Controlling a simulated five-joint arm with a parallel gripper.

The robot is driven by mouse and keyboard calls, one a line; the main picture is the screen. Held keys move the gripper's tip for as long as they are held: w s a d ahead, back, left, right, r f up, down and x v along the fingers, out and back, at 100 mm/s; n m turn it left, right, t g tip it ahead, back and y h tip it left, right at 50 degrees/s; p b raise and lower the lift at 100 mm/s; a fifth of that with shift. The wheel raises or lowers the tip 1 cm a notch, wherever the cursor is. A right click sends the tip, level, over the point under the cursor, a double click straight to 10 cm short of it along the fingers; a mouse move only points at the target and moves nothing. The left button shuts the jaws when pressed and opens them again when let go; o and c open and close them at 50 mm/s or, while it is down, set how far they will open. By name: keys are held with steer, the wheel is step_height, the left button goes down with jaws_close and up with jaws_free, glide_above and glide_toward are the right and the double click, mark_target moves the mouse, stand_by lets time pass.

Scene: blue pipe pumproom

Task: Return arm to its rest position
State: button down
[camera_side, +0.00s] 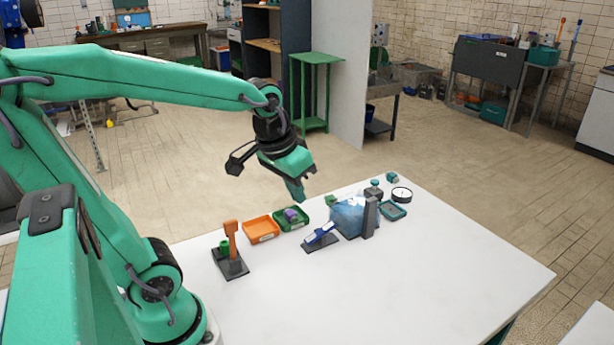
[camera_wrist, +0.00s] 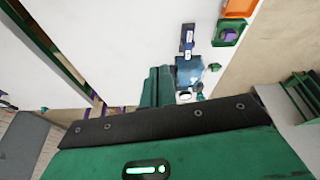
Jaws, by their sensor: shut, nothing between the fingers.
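My arm is green with dark joints and reaches out from the left in the side view. My gripper (camera_side: 298,194) points down and hangs in the air above the far edge of the white table (camera_side: 420,275). It is shut and nothing shows between its fingers. In the wrist view the green fingers of my gripper (camera_wrist: 157,86) lie side by side, with the white table (camera_wrist: 135,30) below. The gripper is apart from the items on the table.
An orange tray (camera_side: 262,229), a green tray (camera_side: 291,224) with a purple piece, an orange-topped stand (camera_side: 231,255), a blue-handled item (camera_side: 321,235), a clear bluish block (camera_side: 348,215) and a round gauge (camera_side: 402,194) stand along the table. Its near right part is clear.

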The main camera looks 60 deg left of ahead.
steer(key=s+d+r+m+t, duration=0.1)
steer(key=s+d+m+t, duration=0.1)
steer(key=s, duration=0.4)
steer(key=shift+d+r, duration=0.3)
steer(key=shift+d, duration=0.35)
